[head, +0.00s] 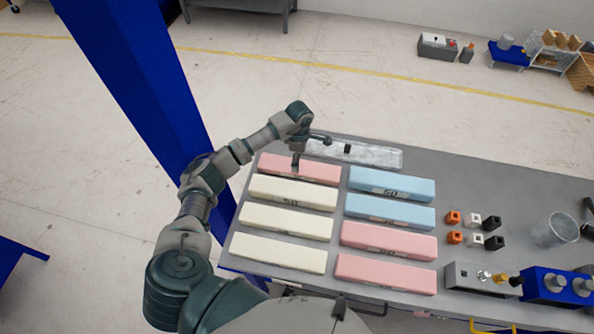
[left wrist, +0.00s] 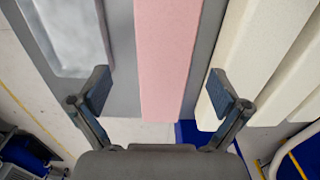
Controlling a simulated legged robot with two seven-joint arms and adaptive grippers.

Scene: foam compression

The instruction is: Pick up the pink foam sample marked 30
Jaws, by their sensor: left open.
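A pink foam block (head: 318,171) lies at the far left of the table, at the head of the left column, with its label mostly hidden by my gripper. My left gripper (head: 296,160) is over this block. In the left wrist view the pink block (left wrist: 167,55) runs between the two spread fingers of my left gripper (left wrist: 163,92), and a gap shows on both sides. Two more pink blocks, a farther one (head: 365,239) and a nearer one (head: 365,272), lie at the front of the right column. Their labels are too small to read surely. My right gripper is out of view.
Several cream blocks (head: 290,192) lie in front of the far pink block, and blue blocks (head: 392,184) lie to its right. A grey tray (head: 385,156) lies behind. Small cubes (head: 474,219), a clear cup (head: 555,230) and a blue device (head: 556,287) stand at the right.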

